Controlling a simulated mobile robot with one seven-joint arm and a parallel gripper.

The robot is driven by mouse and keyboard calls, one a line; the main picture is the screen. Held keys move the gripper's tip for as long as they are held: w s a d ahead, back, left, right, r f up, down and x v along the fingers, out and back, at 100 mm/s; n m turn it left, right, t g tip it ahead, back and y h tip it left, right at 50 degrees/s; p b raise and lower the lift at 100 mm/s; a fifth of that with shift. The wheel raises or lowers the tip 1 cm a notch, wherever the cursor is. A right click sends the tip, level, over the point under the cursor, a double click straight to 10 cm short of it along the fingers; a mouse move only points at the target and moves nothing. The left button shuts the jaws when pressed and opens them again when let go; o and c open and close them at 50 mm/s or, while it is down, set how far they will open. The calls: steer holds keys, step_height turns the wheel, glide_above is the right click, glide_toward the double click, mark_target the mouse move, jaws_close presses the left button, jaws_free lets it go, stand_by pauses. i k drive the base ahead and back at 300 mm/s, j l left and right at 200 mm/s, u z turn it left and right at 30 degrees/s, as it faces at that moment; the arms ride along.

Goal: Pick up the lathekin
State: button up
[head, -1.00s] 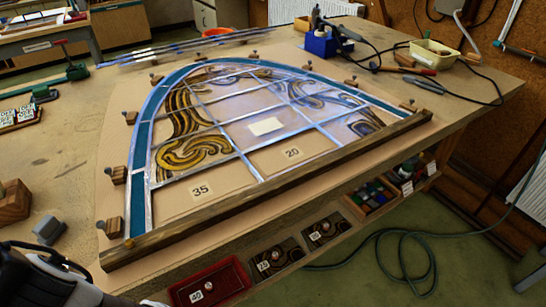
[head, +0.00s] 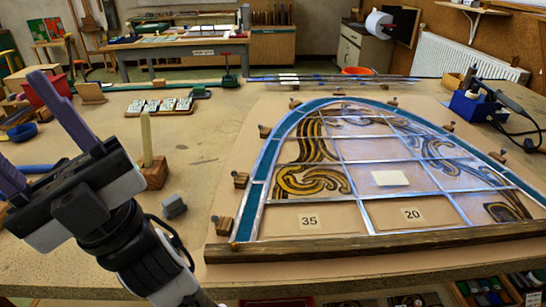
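A pale upright stick, likely the lathekin (head: 146,138), stands in a small wooden block (head: 152,174) on the workbench, left of the leaded panel. My gripper (head: 22,122) is at the left of the head view, its two purple-grey fingers spread wide with nothing seen between them. In the picture the stick is just right of the gripper and apart from it. The lower finger is partly cut off by the picture's left edge.
The arched leaded panel (head: 340,170) lies behind a wooden batten (head: 400,242), ringed by small wooden blocks. A grey block (head: 174,206) sits near the stick. A rack of white tiles (head: 160,106) and a red box (head: 50,88) are farther back. A soldering iron stand (head: 474,106) is at right.

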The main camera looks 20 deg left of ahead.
mark_target(145, 116)
steer(key=u, duration=1.3)
steer(key=z, duration=1.15)
steer(key=j+u, duration=0.1)
steer(key=j, duration=0.15)
steer(key=k+j+u, duration=0.1)
steer(key=j, duration=0.2)
steer(key=i, duration=0.9)
